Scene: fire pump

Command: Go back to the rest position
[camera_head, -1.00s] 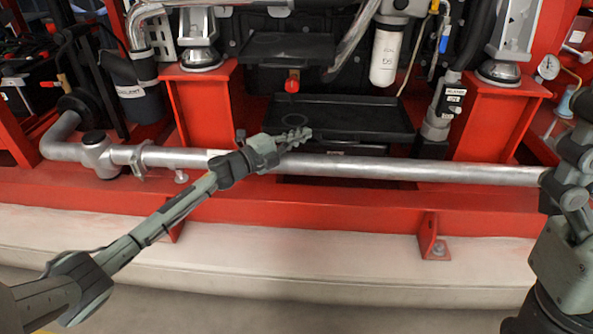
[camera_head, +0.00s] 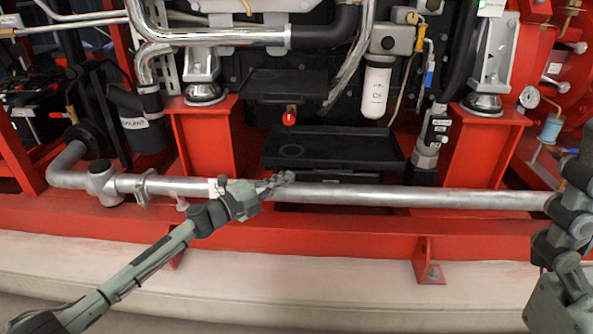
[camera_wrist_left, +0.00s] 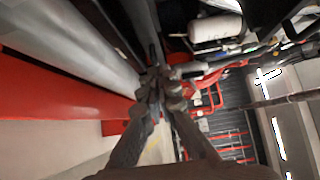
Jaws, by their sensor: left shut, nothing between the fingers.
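My left gripper (camera_head: 277,183) reaches in from the left in the head view, in front of the long grey pipe (camera_head: 400,196) of the pump. It is shut and empty. In the left wrist view its fingers (camera_wrist_left: 158,90) meet at the tips, with the pipe (camera_wrist_left: 75,50) on the left side of the picture. I cannot tell whether the gripper touches the pipe. My right arm (camera_head: 563,235) shows at the right edge of the head view, and its fingertips are not clearly visible.
The red frame (camera_head: 340,233) runs across below the pipe. A black tray (camera_head: 335,146), a red knob (camera_head: 289,118) and a white filter (camera_head: 375,92) sit behind the pipe. A pale ledge (camera_head: 300,285) lies in front. A gauge (camera_head: 529,97) is at the right.

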